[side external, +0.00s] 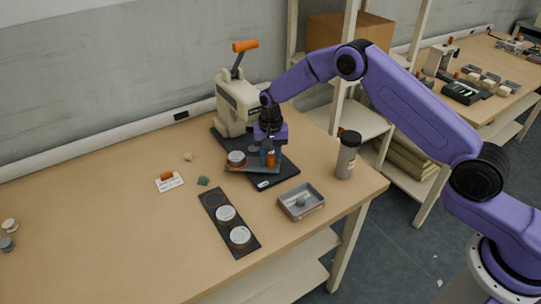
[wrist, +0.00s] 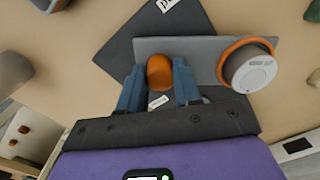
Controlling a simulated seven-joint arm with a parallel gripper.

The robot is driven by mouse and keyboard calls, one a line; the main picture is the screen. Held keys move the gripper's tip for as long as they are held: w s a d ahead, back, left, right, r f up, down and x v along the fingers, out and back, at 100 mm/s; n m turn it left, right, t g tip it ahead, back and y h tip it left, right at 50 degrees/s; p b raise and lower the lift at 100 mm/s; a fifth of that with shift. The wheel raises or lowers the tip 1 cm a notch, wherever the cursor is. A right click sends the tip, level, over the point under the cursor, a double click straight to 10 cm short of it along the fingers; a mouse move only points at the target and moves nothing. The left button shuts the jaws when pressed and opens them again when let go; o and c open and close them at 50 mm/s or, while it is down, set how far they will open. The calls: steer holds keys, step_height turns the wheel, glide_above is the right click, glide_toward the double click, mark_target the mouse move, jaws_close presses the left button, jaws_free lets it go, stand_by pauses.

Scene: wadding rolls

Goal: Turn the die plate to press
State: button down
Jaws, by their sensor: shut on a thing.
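The grey die plate (wrist: 205,50) lies on the dark base (side external: 282,175) of the beige press (side external: 235,105), which has a raised orange-tipped lever (side external: 245,46). The die plate also shows in the side view (side external: 245,168). A round pale piece with an orange rim (wrist: 250,70) sits at one end of the plate; in the side view (side external: 236,158) it is left of my gripper (side external: 267,160). An orange knob (wrist: 160,72) stands on the plate between the blue fingers of my gripper (wrist: 160,80), which is shut on it. The fingers partly hide the knob's sides.
A black strip (side external: 213,200) with pale discs lies in front. A grey tray (side external: 302,203) and a lidded grey bottle (side external: 347,155) stand at right. A card with an orange item (side external: 169,181) and small cubes lie left of the press. The bench's left middle is clear.

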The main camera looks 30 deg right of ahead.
steer(key=shift+m, duration=2.7)
steer(key=shift+a+m, duration=0.1)
steer(key=shift+m, duration=2.6)
steer(key=c, duration=0.8)
jaws_free()
steer(key=shift+r, duration=0.1)
step_height(320, 180, up, 17)
steer(key=shift+r, duration=0.1)
